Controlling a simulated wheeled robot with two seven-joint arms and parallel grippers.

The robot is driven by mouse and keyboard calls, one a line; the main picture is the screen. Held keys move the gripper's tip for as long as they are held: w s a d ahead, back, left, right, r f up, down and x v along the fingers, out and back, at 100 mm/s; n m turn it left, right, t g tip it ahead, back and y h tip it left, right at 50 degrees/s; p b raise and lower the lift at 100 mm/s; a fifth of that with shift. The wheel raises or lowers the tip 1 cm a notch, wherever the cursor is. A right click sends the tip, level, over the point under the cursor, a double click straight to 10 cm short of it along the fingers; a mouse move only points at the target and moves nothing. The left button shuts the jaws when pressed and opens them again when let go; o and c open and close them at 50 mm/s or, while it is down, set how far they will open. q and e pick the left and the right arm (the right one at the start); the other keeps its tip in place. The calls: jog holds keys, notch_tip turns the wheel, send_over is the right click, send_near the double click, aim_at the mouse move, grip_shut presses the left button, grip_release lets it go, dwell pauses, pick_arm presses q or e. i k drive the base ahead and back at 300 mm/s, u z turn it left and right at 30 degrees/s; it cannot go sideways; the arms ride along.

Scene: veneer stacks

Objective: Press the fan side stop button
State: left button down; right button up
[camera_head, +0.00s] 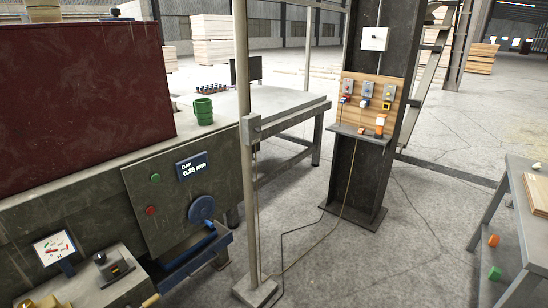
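I cannot tell from any readable label which control is the fan side stop button. A red round button (151,211) sits on the grey machine panel at the left, below a green round button (155,178). Beside them is a small display (192,166) headed GAP and a blue handwheel (202,209). On the dark column, a wooden board (403,84) carries several small switch boxes, among them a left one with red (346,99), a middle one with blue (365,90) and a right one with yellow (388,93). Neither of my grippers is in view.
A pale post (247,170) stands between the machine and the column. Cables lie on the open concrete floor (385,255). A grey table (520,200) is at the right. A green mug (203,111) stands on the machine top. A gauge (54,248) is at lower left.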

aim_at(150, 211)
jog(key=k, duration=1.35)
jog(key=z, duration=0.4)
jog(key=i, duration=0.55)
jog(key=z, duration=0.6)
jog(key=i, duration=0.85)
jog(key=u, duration=0.45)
jog(key=i, duration=0.8)
jog(key=u, duration=0.85)
jog(key=i, duration=0.25)
jog(key=u, duration=0.3)
